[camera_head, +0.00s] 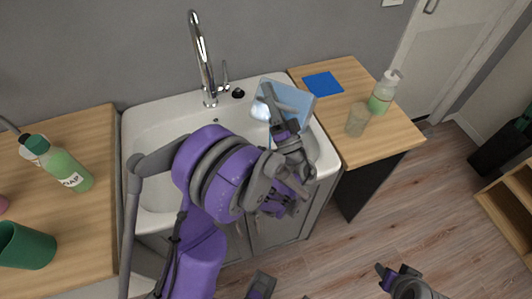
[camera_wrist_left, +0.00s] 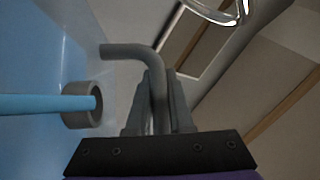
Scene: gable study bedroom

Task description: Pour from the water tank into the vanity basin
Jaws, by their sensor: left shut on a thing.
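The water tank (camera_head: 291,97) is a translucent blue box, tilted over the right part of the white vanity basin (camera_head: 153,132). My left gripper (camera_head: 288,135) is shut on the tank's grey handle. In the left wrist view, the tank's blue wall (camera_wrist_left: 30,60) fills the left side, and the bent grey handle (camera_wrist_left: 135,50) lies between my fingers. A grey ring (camera_wrist_left: 82,104) with a light-blue rod-like shape shows by the wall; I cannot tell whether that is water. My arm hides much of the basin. My right gripper (camera_head: 398,275) is low at the lower right, apart from the tank.
The chrome faucet (camera_head: 203,65) stands behind the basin. The right counter holds a blue cloth (camera_head: 323,83), a tumbler (camera_head: 357,119) and a pump bottle (camera_head: 384,93). A green soap bottle (camera_head: 64,166) and green cup (camera_head: 27,246) are on the left counter.

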